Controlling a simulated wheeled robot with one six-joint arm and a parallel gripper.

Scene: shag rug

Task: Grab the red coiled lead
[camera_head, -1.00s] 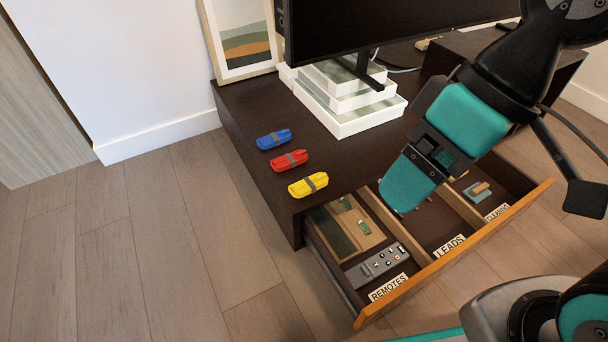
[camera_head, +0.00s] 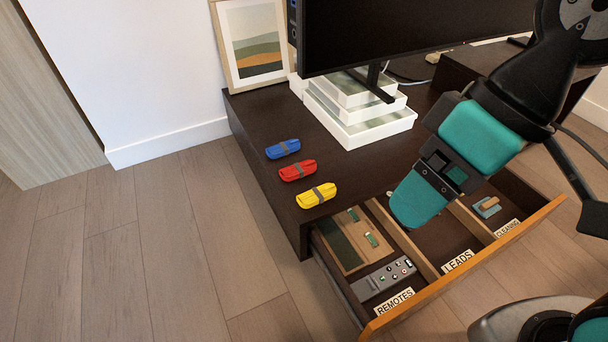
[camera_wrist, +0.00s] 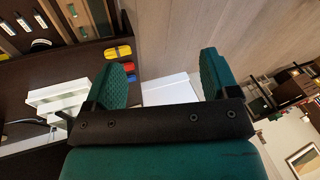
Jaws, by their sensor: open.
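The red coiled lead (camera_head: 298,170) lies on the dark cabinet top (camera_head: 262,185) in the head view, with a grey band around its middle. It sits between a blue coiled lead (camera_head: 283,149) and a yellow coiled lead (camera_head: 316,195). In the wrist view the red lead (camera_wrist: 128,68) shows small, partly hidden behind a finger, beside the yellow lead (camera_wrist: 118,52). My gripper (camera_head: 408,205) hangs above the open drawer, to the right of the leads and apart from them. In the wrist view its green fingers (camera_wrist: 160,78) are spread with nothing between them.
The open drawer has labelled compartments: remotes (camera_head: 394,302), leads (camera_head: 458,261) and cleaning (camera_head: 507,228). A grey remote (camera_head: 384,278) lies inside. White boxes (camera_head: 362,128) under a monitor (camera_head: 400,35) stand behind the leads. A framed picture (camera_head: 254,45) stands at the back left. Left floor is clear.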

